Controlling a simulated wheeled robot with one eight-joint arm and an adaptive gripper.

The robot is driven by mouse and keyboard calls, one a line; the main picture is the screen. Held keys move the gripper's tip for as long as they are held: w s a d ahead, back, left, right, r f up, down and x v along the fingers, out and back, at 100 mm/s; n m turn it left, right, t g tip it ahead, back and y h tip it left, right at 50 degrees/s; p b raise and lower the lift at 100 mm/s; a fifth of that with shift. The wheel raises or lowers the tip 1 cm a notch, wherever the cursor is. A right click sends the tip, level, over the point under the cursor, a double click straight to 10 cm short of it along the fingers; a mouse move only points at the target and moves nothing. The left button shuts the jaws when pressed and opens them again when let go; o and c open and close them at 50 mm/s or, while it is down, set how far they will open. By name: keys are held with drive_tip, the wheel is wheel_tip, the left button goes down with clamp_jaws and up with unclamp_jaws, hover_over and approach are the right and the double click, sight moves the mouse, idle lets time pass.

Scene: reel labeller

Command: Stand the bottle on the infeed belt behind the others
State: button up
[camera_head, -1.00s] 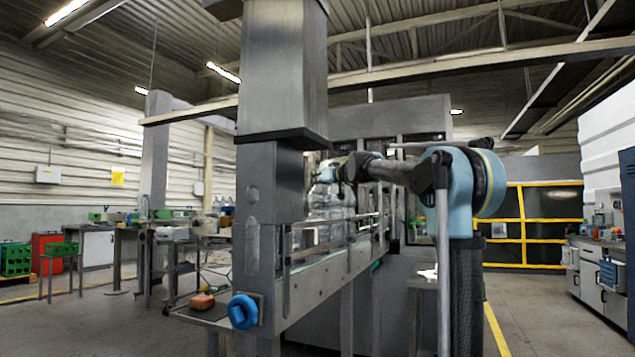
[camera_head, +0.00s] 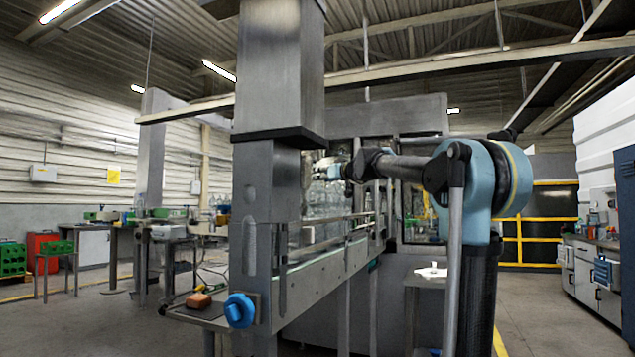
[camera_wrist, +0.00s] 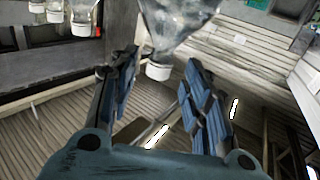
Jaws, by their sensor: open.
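In the wrist view, which is upside down, a clear bottle (camera_wrist: 172,22) with a white cap (camera_wrist: 158,71) is just beyond my fingertips. My gripper (camera_wrist: 160,78) is open, with a blue-padded finger on each side of the cap line and a gap to both. More clear bottles with white caps (camera_wrist: 82,22) show at the upper left. In the head view my gripper (camera_head: 327,170) is above the infeed belt (camera_head: 312,262), partly behind the grey column. Clear bottles (camera_head: 325,205) stand upright on the belt; single ones are hard to tell apart.
The grey column (camera_head: 268,190) with a blue knob (camera_head: 240,311) blocks part of the belt. Guide rails (camera_head: 340,222) run along it towards the machine housing (camera_head: 400,120). A small table (camera_head: 430,278) stands right of the belt. The floor at right is open.

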drive_tip(key=v, duration=0.6)
drive_tip(key=s+d+f+g+h, duration=0.1)
drive_tip(key=s+f+g, duration=0.1)
drive_tip(key=s+f, duration=0.65)
drive_tip(key=s+d+f+g, duration=0.1)
drive_tip(key=s+f+g, duration=0.3)
drive_tip(key=f, duration=0.8)
drive_tip(key=s+d+f+g+h, duration=0.1)
drive_tip(key=s+f, duration=0.7)
drive_tip(key=f, duration=0.2)
drive_tip(key=s+d+f+m+g+h, duration=0.1)
drive_tip(key=s+d+f+m+h, duration=0.1)
drive_tip(key=s+d+f, duration=0.3)
drive_tip(key=s+d+f+m+g+h, duration=0.2)
drive_tip(key=s+d+f, duration=0.4)
drive_tip(key=s+f, duration=0.5)
drive_tip(key=s+d+f+m+g+h, duration=0.2)
drive_tip(key=s+d+f, duration=0.4)
drive_tip(key=f, duration=1)
drive_tip(key=s+m+h, duration=0.1)
drive_tip(key=s+h, duration=0.1)
drive_tip(key=shift+s+d+f+h, duration=0.2)
drive_tip(key=shift+s+f+h, duration=0.05)
drive_tip(key=shift+f+h, duration=0.1)
